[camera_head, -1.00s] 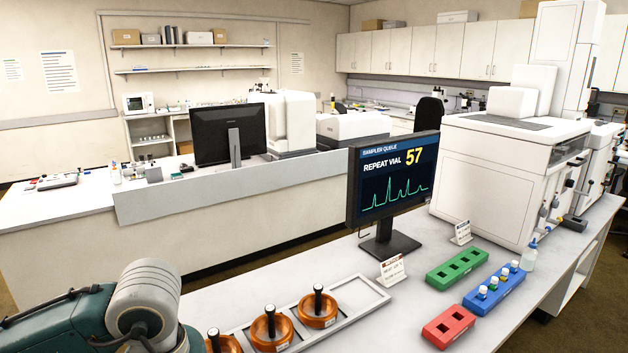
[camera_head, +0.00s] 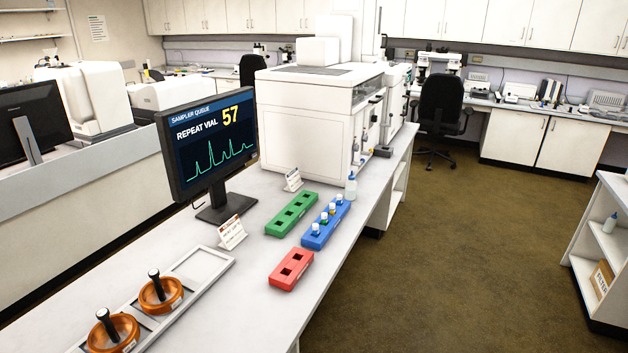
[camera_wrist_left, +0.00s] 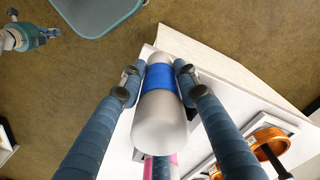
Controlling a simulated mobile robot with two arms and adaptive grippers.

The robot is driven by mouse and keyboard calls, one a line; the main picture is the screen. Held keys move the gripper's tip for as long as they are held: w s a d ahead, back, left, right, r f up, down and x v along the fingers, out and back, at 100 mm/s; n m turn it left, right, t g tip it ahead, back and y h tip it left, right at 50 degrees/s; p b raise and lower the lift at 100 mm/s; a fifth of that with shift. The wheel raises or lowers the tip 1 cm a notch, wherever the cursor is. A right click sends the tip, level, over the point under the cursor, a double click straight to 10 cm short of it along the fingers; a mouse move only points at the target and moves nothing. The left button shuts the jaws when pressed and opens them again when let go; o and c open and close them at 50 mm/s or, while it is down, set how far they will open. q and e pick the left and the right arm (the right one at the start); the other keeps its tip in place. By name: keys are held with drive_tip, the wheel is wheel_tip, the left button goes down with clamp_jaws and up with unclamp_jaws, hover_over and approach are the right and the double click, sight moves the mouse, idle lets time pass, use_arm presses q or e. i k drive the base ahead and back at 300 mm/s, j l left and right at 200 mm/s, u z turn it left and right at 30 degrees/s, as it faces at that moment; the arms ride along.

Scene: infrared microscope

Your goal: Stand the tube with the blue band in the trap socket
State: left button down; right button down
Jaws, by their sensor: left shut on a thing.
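In the left wrist view my left gripper (camera_wrist_left: 158,82) is shut on the tube with the blue band (camera_wrist_left: 160,128). The tube is a pale grey cylinder with a broad blue band between the fingertips. It is seen end-on, above the edge of a white surface. Behind its near end is another piece with a pink band (camera_wrist_left: 172,160), mostly hidden. I cannot make out the trap socket in either view. What seems to be my right gripper (camera_wrist_left: 50,33) shows small at the upper left of the wrist view; its opening is unclear. Neither gripper is in the head view.
Orange rings with black handles (camera_head: 160,292) sit in a grey frame on the bench (camera_head: 215,325). Beyond are a monitor (camera_head: 210,145), a red block (camera_head: 290,269), a green block (camera_head: 291,214), a blue block with vials (camera_head: 325,226) and a white instrument (camera_head: 310,115).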

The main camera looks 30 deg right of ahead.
sight(385, 154)
drive_tip(key=i+l+z, duration=0.1)
drive_tip(key=l, duration=0.4)
drive_tip(key=i+l+z, duration=0.1)
drive_tip(key=i+l, duration=0.2)
drive_tip(key=l, duration=0.15)
drive_tip(key=i+l+z, duration=0.15)
drive_tip(key=l, duration=0.35)
drive_tip(key=i+l+z, duration=0.1)
drive_tip(key=i+l, duration=0.2)
drive_tip(key=i+l+z, duration=0.1)
drive_tip(key=i+l, duration=0.15)
drive_tip(key=l, duration=0.25)
